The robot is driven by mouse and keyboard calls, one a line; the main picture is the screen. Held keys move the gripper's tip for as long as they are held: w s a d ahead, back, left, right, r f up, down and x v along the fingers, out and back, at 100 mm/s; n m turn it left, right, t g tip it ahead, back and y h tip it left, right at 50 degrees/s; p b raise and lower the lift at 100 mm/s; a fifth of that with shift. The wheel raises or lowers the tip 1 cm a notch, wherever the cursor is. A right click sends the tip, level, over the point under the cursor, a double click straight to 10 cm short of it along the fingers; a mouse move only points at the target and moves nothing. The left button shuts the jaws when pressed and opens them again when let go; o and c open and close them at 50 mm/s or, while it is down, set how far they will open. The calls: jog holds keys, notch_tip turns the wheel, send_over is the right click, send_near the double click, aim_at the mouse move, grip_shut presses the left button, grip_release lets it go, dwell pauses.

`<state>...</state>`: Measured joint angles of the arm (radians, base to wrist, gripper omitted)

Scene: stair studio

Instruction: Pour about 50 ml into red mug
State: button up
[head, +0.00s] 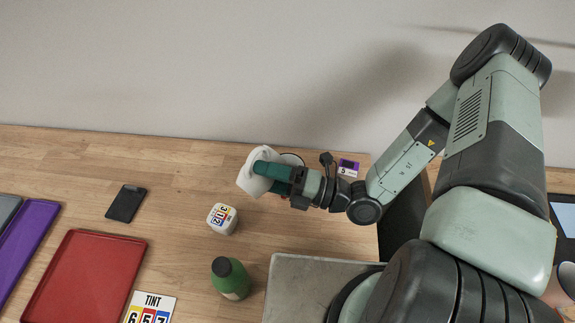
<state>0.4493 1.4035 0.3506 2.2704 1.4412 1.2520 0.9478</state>
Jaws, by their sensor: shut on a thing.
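My gripper (266,168) is near the back of the wooden table, its teal fingers shut on a white jug (249,183). The jug appears tilted, and the fingers cover part of it. I cannot see what is inside it or whether anything is flowing out. A rounded rim (293,157) shows just behind my gripper, close to the jug. It may belong to the red mug, but my gripper hides most of it, so I cannot tell.
A white block with numbers (222,219) and a green bottle (230,279) stand in front. A black phone (126,203), red tray (85,280) and purple tray (27,245) lie left. A TINT card (150,309) is at the front; a small purple box (348,167) is right.

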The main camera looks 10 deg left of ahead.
jog(key=shift+w+d+r+m+y, duration=0.3)
jog(key=shift+w+r+m, duration=0.15)
jog(key=shift+m, duration=0.35)
dwell(1.0)
jog(key=shift+s+a+m, duration=0.15)
jog(key=shift+a+m, duration=0.1)
jog(key=shift+m, duration=0.05)
dwell(0.4)
jog(key=s+n, duration=0.1)
jog(key=a+f+n+h, duration=0.1)
jog(key=n, duration=0.1)
jog(key=shift+s+f, duration=0.2)
jog(key=shift+s, duration=0.15)
jog(key=shift+f+n+g+h, duration=0.3)
jog(key=shift+f+n+h, duration=0.15)
jog(key=shift+n, duration=0.65)
jog(key=shift+w+d+r+n+h, duration=0.1)
jog(key=shift+r+n+h, duration=0.25)
jog(key=shift+n, duration=0.35)
jog(key=shift+f, duration=0.15)
jog(key=shift+f+n, duration=0.15)
jog(key=shift+n, duration=0.25)
